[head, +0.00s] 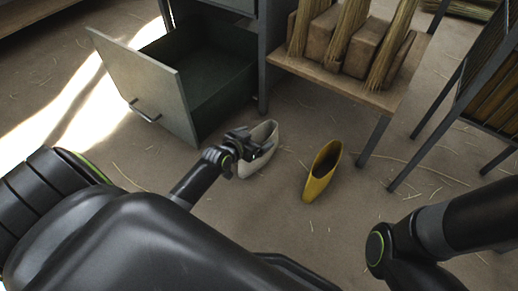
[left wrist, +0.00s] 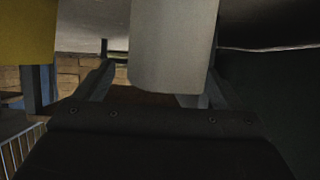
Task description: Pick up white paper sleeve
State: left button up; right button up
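The white paper sleeve (head: 262,150) stands on the floor in the head view, a tapered, open-topped pocket. It fills the upper middle of the left wrist view (left wrist: 172,45). My left gripper (head: 248,143) is at the sleeve's left side and covers part of it. In the left wrist view, the fingers of the left gripper (left wrist: 158,88) are spread wide, with the white sleeve between or just beyond them. A gap shows between the left finger and the sleeve. My right arm is at the lower right of the head view; its gripper is out of frame.
A yellow sleeve (head: 322,172) stands to the right, and shows in the left wrist view (left wrist: 27,30). An open green drawer (head: 165,95) is behind on the left. A wooden bench (head: 400,88) with straw bundles (head: 345,35) stands behind. Floor between the sleeves is clear apart from straw bits.

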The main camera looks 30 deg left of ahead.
pick_arm(q)
jog(key=c, duration=1.3)
